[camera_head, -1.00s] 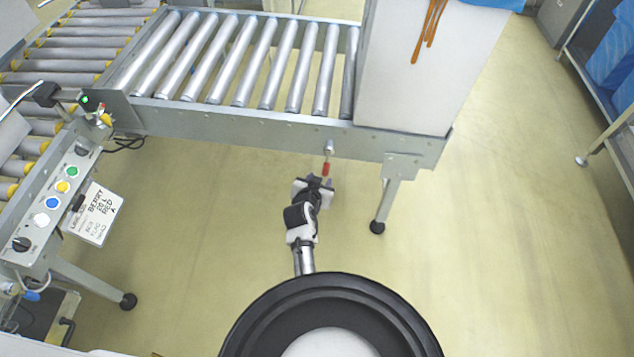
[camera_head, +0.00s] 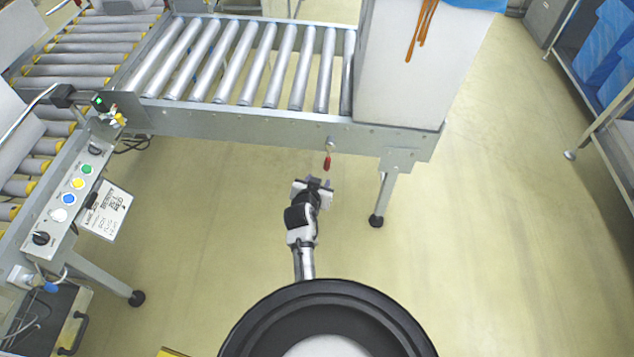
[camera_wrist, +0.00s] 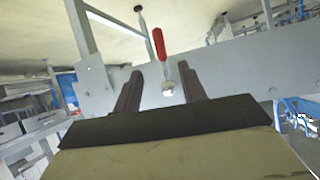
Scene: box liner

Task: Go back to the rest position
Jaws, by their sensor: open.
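My gripper (camera_head: 318,183) is stretched out in front of my body, below the side rail of the roller conveyor (camera_head: 250,122). In the wrist view my gripper (camera_wrist: 163,90) has its two dark fingers apart and nothing between them. A lever with a red handle (camera_head: 327,163) hangs from the rail just above and beyond my gripper. In the wrist view the red-handled lever (camera_wrist: 159,45) appears beyond the fingertips, lined up with the gap and apart from the fingers.
A tall light box (camera_head: 415,75) with a blue liner (camera_head: 468,4) and brown streaks stands on the conveyor's right end. A conveyor leg (camera_head: 384,190) is right of my gripper. A button panel (camera_head: 70,195) stands at left, a rack (camera_head: 600,130) at right. Floor between is clear.

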